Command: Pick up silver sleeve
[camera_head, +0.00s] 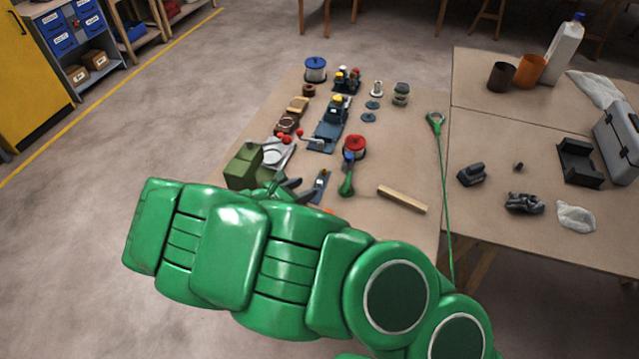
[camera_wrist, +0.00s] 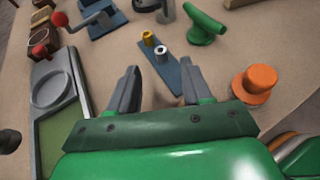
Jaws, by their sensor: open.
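The silver sleeve (camera_wrist: 161,54) is a small, short ring-ended cylinder standing on a narrow blue plate (camera_wrist: 176,72) in the wrist view. A brass-yellow sleeve (camera_wrist: 148,38) stands just beyond it on the same plate. My gripper (camera_wrist: 159,66) is open and empty, with its two dark fingers spread to either side of the plate's near part. The silver sleeve appears just beyond the fingertips, between their lines. In the head view my gripper (camera_head: 300,188) is beside the blue plate (camera_head: 321,186), and my arm hides part of this area.
A green and grey device (camera_wrist: 60,92) is close on the left. A wooden bar (camera_head: 402,199) lies on the table's right side.

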